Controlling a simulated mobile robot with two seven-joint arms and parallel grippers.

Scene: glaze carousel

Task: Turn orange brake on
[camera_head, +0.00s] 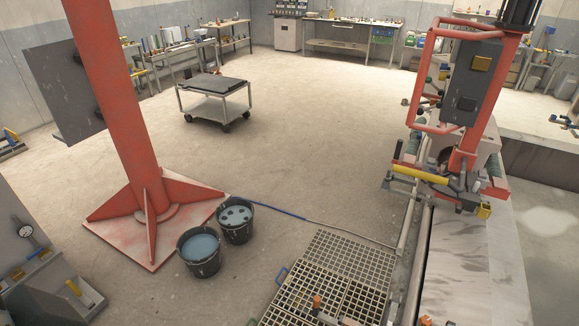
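I cannot tell for certain which part is the orange brake. A small orange-topped fitting (317,302) stands over the floor grating near the bottom edge. Another small orange piece (425,320) is cut off by the bottom edge to its right. An orange-red machine (484,105) with a tubular frame and a dark control box (475,75) stands at the right. A yellow cylinder (420,174) lies across its lower part. Neither of my grippers shows in this view.
A red column (118,110) with a wide base plate stands at left. Two buckets of bluish liquid (199,250) (235,220) stand beside it. Floor grating (345,265) lies at bottom centre, beside a pale stone slab (470,270). A low cart (214,100) stands on otherwise open floor.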

